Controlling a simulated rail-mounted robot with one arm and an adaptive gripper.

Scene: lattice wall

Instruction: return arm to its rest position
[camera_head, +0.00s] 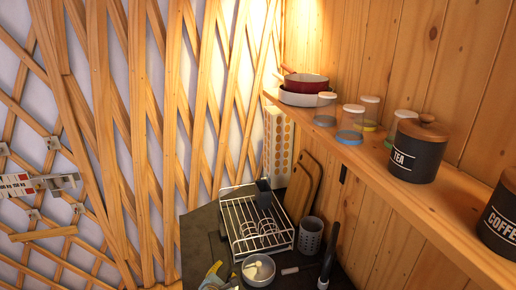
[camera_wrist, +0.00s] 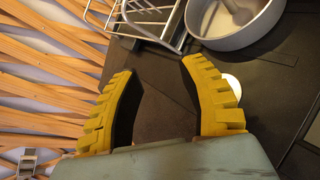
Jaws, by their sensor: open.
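My gripper (camera_wrist: 160,70) shows in the wrist view with its two yellow ridged fingers spread apart and nothing between them. Dark counter surface shows through the gap. In the head view, a small yellow part of my gripper (camera_head: 213,270) shows at the bottom edge, left of a grey pot (camera_head: 258,270). Most of my arm is outside the head view. In the wrist view the pot (camera_wrist: 235,42) lies beyond the right finger, apart from it.
A white wire dish rack (camera_head: 256,226) stands on the dark counter, with a utensil cup (camera_head: 311,236) beside it. A wooden shelf (camera_head: 400,186) along the right wall holds jars, pans and black canisters. A wooden lattice (camera_head: 130,130) covers the left wall.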

